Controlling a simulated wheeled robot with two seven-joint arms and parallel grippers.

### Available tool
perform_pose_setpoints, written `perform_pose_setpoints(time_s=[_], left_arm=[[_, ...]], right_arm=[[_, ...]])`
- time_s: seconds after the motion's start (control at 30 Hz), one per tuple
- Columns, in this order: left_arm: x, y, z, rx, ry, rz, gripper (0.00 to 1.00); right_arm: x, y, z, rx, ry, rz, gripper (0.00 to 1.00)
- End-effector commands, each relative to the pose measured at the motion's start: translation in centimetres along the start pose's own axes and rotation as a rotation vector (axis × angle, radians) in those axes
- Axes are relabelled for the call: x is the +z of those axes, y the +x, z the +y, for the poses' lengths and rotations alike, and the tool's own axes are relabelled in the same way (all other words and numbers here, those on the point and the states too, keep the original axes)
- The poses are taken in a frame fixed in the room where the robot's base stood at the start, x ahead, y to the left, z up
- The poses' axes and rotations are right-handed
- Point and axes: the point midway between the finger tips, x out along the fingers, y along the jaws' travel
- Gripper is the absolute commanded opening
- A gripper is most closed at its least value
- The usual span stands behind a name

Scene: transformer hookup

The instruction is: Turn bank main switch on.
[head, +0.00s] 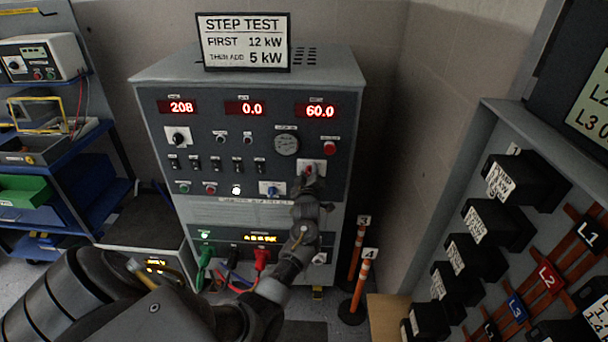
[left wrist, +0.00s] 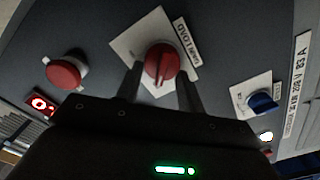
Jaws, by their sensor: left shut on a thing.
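The bank main switch (left wrist: 161,62) is a red rotary knob on a white square plate, with a partly legible, upside-down label beside it in the left wrist view. In the head view the same red switch (head: 308,169) sits at the right of the grey panel, below a red button. My left gripper (head: 307,181) reaches up to it and hides part of it. In the left wrist view my left gripper (left wrist: 160,78) has one finger on each side of the knob and is shut on it. The knob's grip ridge runs roughly up and down in that view. My right gripper is not in view.
A red button (left wrist: 66,71) and a blue knob (left wrist: 263,102) flank the switch. The panel's red displays (head: 245,108) read 208, 0.0 and 60.0. Green, black and red plugs (head: 263,258) sit below. Striped posts (head: 360,270) and a terminal rack (head: 470,235) stand right.

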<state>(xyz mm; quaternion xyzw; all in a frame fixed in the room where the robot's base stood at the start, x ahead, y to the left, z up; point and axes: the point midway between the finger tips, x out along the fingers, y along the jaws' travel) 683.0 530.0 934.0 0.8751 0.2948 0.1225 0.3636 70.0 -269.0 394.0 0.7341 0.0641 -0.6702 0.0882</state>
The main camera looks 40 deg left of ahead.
Motion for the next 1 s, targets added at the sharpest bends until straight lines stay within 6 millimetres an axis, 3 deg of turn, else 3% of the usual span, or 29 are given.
perform_pose_setpoints(time_s=[0.37, 1.0], left_arm=[[-0.1, 0.0, 0.1, -0.002, 0.113, -0.001, 0.16], [0.1, 0.0, 0.6, -0.004, 0.695, -0.002, 0.16]], right_arm=[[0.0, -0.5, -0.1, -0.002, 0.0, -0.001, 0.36], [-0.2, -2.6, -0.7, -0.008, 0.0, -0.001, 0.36]])
